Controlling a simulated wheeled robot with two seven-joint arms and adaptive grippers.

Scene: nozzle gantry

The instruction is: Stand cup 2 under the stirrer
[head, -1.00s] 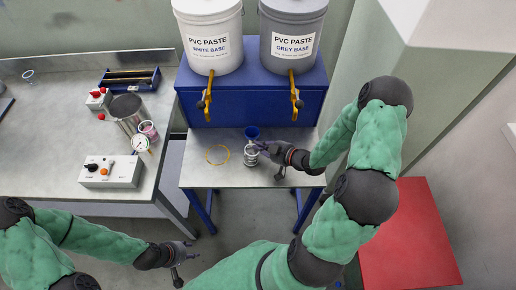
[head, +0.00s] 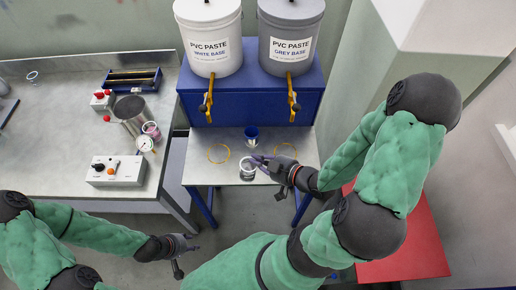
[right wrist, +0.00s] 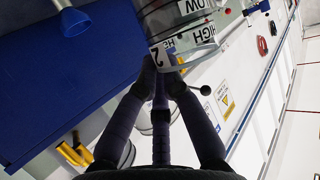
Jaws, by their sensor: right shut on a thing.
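Cup 2 (head: 247,172) is a pale metallic cup with its mouth showing, at the front of the small steel table in the head view. My right gripper (head: 264,162) is shut on its right side. In the right wrist view the fingers (right wrist: 160,78) close at the cup's wall (right wrist: 190,30), which carries a "2" tag and HIGH and LOW marks. Whether the cup touches the table is unclear. My left gripper (head: 187,255) is open and empty, low in front of the bench. I cannot clearly make out the stirrer.
Paste buckets (head: 208,40) with yellow taps stand behind.

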